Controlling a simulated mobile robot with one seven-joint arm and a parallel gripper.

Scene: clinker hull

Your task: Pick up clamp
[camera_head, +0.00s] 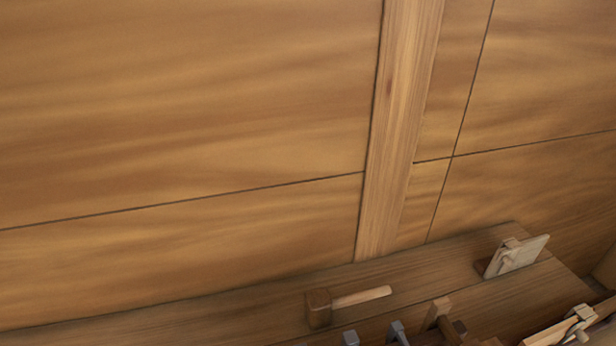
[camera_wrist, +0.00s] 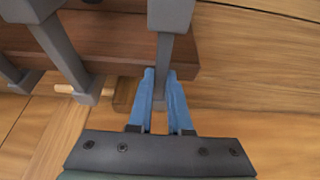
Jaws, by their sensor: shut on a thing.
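In the wrist view, my gripper (camera_wrist: 160,78) has two blue fingers close together around the lower end of a grey clamp (camera_wrist: 166,52). The clamp has a thick grey block at the top of the picture and a narrower bar running down between the fingertips. The part between the fingers is mostly hidden. Another grey clamp (camera_wrist: 62,48) stands to the left, and a third grey bar (camera_wrist: 14,75) is at the left edge. In the head view, two small grey tops (camera_head: 398,332) (camera_head: 350,338) show at the bottom edge; my gripper is not in that view.
A wooden mallet (camera_head: 345,302) lies on the wooden ledge (camera_head: 220,315). It also shows beside the clamps in the wrist view (camera_wrist: 75,90). A pale block-like tool (camera_head: 515,256) stands further right, and more wooden tools (camera_head: 566,326) crowd the lower right. A plank wall rises behind.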

